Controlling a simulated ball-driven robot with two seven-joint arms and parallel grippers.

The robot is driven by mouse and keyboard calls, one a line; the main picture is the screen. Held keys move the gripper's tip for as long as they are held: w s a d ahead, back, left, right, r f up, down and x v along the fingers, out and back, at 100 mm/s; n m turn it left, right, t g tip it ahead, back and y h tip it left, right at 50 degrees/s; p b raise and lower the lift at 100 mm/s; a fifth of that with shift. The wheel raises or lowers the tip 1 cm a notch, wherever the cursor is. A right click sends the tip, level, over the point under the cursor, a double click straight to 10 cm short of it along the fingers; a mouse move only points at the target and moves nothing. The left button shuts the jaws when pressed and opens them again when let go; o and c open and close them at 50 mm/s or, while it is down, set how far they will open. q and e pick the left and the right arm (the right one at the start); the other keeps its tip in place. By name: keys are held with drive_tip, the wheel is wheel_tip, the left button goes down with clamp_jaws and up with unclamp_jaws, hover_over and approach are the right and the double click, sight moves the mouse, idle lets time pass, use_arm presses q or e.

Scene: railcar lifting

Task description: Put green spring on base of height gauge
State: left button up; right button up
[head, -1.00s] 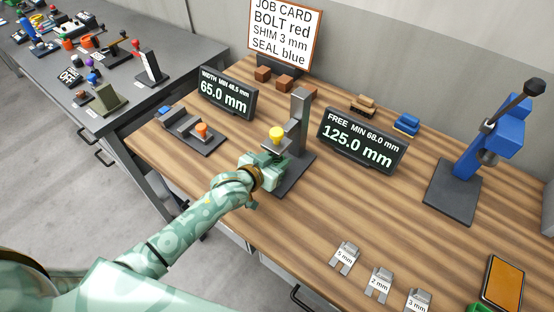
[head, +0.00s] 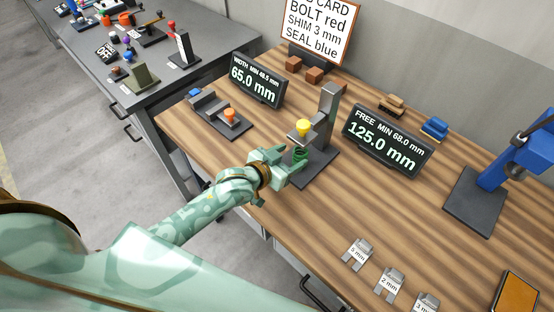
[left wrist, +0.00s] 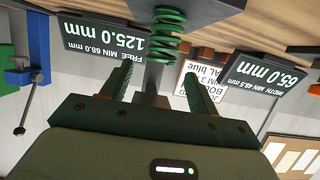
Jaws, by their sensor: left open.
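The green spring (head: 300,153) stands upright on the dark base (head: 318,170) of the height gauge (head: 327,110), below its yellow knob (head: 303,127). The spring also shows in the left wrist view (left wrist: 168,35), where the picture is upside down. My left gripper (head: 284,162) is open just in front of the spring. In the left wrist view its two fingers (left wrist: 157,85) are spread and empty, and the spring lies beyond their tips. My right gripper is not in view.
A display reading 125.0 mm (head: 387,140) stands right of the gauge. A width gauge (head: 220,115) with an orange knob is to the left. A blue press (head: 500,165) stands at the right. Labelled shims (head: 390,282) lie near the front edge.

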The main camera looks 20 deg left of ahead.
use_arm(q)
drive_tip(key=v, duration=0.6)
drive_tip(key=shift+s+p, duration=0.35)
drive_tip(key=shift+p, duration=0.05)
